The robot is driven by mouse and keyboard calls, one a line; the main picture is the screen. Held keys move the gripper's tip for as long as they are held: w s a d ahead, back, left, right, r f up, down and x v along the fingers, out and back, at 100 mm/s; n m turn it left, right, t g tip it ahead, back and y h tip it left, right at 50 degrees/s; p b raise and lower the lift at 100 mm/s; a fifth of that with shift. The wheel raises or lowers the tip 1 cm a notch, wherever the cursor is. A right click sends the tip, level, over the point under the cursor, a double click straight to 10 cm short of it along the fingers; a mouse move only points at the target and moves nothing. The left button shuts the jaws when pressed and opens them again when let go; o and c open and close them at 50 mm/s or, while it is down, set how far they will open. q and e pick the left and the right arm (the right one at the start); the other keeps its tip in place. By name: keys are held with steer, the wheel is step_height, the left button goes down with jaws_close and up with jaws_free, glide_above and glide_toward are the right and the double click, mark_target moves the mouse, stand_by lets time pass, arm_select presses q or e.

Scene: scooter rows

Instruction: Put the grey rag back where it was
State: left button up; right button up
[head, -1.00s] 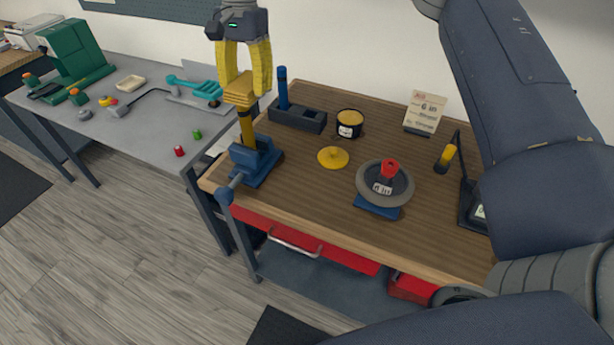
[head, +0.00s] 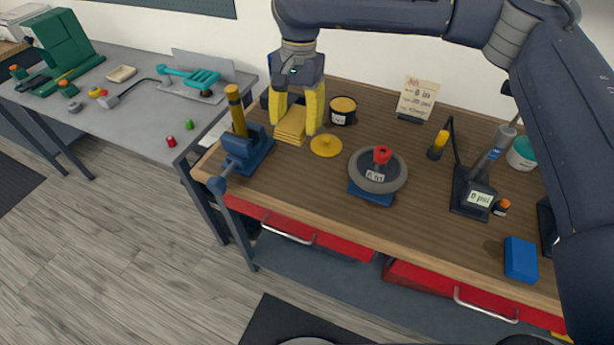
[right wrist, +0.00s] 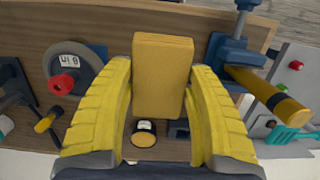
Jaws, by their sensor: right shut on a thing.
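I see no clearly grey rag in these frames. My right gripper (head: 298,112) is shut on a yellow folded cloth (head: 290,128), low over the left part of the wooden bench. The cloth also shows in the right wrist view (right wrist: 163,75) as a thick ribbed block between the yellow fingers. I cannot tell whether it touches the bench. In the head view it is just left of a yellow lid (head: 326,146) and right of a blue vise (head: 247,152). The vise holds an upright dark and yellow cylinder (head: 236,110). My left gripper is not in view.
The wooden bench (head: 300,190) also bears a yellow-topped tin (head: 343,110), a wheel on a blue stand (head: 378,170), a card (head: 417,97), a pump with a gauge (head: 477,195) and a blue block (head: 520,260). A grey table (head: 130,110) stands left. The bench's front middle is clear.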

mark_target(298, 182)
step_height(298, 182, down, 19)
steer(key=shift+r, duration=0.1)
stand_by(0.7)
steer(key=o, duration=1)
step_height(298, 182, up, 12)
steer(key=w, duration=0.1)
steer(key=shift+w+d, duration=0.3)
steer(key=shift+w, duration=0.05)
